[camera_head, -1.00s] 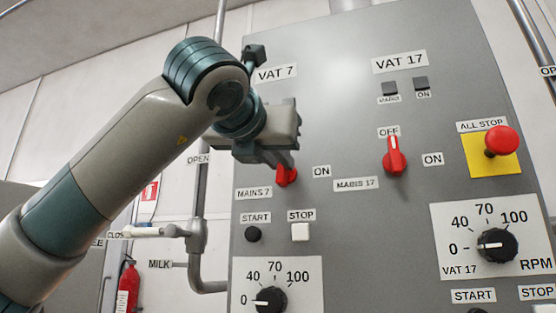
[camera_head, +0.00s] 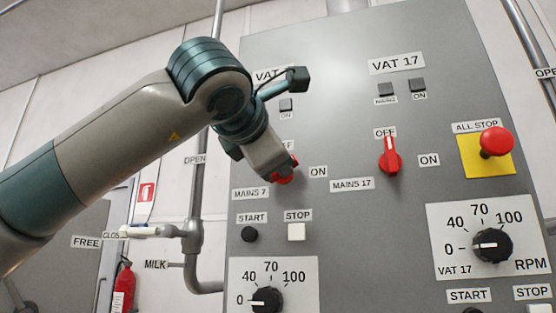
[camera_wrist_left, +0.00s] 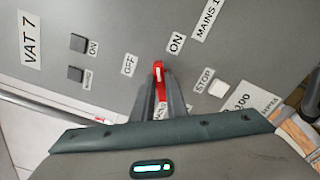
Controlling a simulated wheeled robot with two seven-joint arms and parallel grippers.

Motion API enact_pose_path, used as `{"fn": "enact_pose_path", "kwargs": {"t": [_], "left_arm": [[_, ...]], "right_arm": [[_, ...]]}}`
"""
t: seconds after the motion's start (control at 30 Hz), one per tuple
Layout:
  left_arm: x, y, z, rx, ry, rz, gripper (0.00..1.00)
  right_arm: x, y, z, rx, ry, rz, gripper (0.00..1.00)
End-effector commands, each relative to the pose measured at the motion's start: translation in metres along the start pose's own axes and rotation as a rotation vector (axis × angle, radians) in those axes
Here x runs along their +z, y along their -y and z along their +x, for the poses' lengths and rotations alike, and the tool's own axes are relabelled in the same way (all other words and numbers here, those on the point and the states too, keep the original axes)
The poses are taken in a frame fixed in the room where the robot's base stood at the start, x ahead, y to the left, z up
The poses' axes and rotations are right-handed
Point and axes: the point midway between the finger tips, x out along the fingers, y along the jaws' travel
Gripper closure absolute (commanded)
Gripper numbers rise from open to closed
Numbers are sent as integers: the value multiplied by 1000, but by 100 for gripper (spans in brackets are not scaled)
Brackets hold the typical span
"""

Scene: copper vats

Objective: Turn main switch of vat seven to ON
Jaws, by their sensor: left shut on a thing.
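The red main switch of vat seven (camera_head: 284,179) is on the grey panel beside the ON label (camera_head: 318,172), above the START and STOP buttons. My left gripper (camera_head: 274,170) is at the switch and tilted, hiding most of it. In the left wrist view, the gripper (camera_wrist_left: 159,98) is shut on the red switch (camera_wrist_left: 158,70), with a finger on each side. There its visible tip points between the OFF label (camera_wrist_left: 130,64) and the ON label (camera_wrist_left: 177,43). My right gripper is not in view.
The similar red vat 17 switch (camera_head: 390,157) stands upright under its OFF label to the right. A red ALL STOP button (camera_head: 496,142) sits on yellow farther right. A speed dial (camera_head: 267,300) is below. A pipe (camera_head: 195,190) runs left of the panel.

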Motion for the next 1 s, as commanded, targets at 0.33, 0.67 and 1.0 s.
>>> {"fn": "enact_pose_path", "kwargs": {"t": [0.33,0.67,1.0], "left_arm": [[0,3,0,0,1,318,100],[-1,5,0,-1,2,507,100],[-1,7,0,-2,2,556,100]], "right_arm": [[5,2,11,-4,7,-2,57],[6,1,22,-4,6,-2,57],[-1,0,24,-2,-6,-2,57]]}}
